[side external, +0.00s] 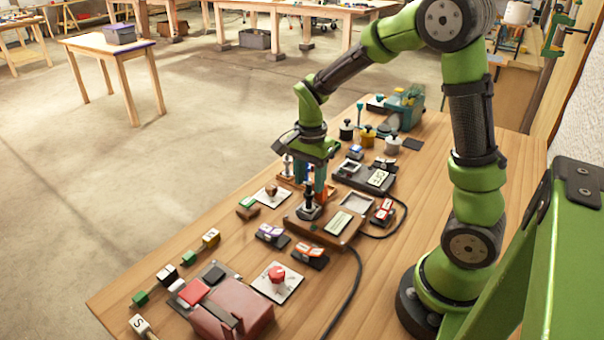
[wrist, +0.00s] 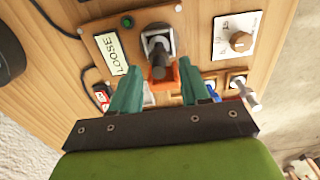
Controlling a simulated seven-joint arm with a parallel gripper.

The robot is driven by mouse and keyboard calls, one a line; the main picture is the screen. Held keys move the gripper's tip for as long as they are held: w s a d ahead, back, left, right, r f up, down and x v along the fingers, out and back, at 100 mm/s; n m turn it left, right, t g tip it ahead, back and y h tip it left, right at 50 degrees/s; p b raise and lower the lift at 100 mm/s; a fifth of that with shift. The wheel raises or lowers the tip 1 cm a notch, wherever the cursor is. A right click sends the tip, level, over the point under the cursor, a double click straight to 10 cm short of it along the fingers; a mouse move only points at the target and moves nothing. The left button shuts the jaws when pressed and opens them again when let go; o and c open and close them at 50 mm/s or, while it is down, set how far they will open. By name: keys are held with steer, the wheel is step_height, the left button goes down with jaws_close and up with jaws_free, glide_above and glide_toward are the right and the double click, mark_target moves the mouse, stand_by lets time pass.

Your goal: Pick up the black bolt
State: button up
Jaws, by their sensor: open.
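The black bolt (wrist: 158,57) stands upright in a grey square holder (wrist: 153,36) on a wooden box, in the wrist view. In the side view the bolt (side external: 309,200) shows dark above its holder, just below my gripper. My gripper (wrist: 158,72) is open, with its two teal fingers apart. In the wrist view the bolt lies between the fingertips in the picture; I cannot tell whether either finger touches it.
The wooden box (side external: 315,233) has a label reading LOOSE (wrist: 111,52) and a green button (wrist: 127,21). A dial plate (wrist: 236,36) lies beside it. Small blocks, a red-button plate (side external: 278,279) and a red box (side external: 232,310) crowd the table. A black cable (side external: 350,285) runs along the front.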

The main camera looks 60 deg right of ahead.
mark_target(309, 197)
step_height(309, 197, down, 4)
steer(key=shift+a+f, duration=0.15)
steer(key=shift+f, duration=0.05)
steer(key=shift+c, duration=0.3)
jaws_close()
